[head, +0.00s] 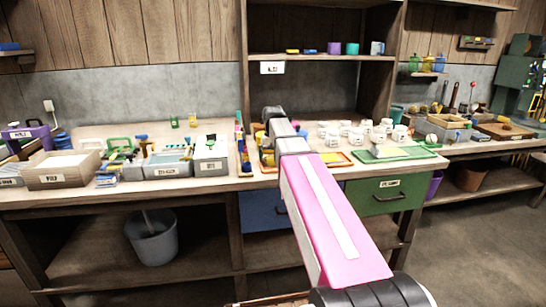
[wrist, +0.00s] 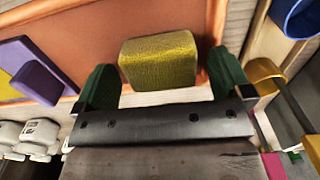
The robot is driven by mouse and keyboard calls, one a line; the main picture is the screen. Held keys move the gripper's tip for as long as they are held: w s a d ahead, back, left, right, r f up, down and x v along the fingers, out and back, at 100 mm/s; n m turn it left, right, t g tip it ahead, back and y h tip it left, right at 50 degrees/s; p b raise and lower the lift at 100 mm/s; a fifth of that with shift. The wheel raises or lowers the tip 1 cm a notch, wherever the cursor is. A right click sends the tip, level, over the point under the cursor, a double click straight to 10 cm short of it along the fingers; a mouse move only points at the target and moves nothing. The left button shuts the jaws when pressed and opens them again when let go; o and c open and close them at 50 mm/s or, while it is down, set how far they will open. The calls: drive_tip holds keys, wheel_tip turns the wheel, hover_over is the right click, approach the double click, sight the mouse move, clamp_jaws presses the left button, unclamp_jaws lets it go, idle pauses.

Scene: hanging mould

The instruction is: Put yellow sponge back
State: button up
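The yellow sponge (wrist: 158,60) shows in the wrist view as an olive-yellow block over a flat orange surface (wrist: 90,25). My gripper (wrist: 161,72) is open, with its two dark green fingers on either side of the sponge. A gap shows between each finger and the sponge, so it is not clamped. I cannot tell whether the sponge touches the orange surface. In the head view my own pink arm reaches to the workbench and hides most of the gripper; I cannot make out the sponge there.
A purple block (wrist: 36,82) lies left in the wrist view, near white jars (wrist: 25,138). A blue cup (wrist: 295,17) and a yellow ring-like item (wrist: 265,75) are close on the right. In the head view, bins (head: 167,164) stand left on the bench and a green tray (head: 410,153) lies right.

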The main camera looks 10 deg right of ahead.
sight(273, 156)
wheel_tip(273, 156, up, 12)
drive_tip(key=shift+r, duration=0.2)
idle(0.6)
drive_tip(key=shift+d, duration=0.1)
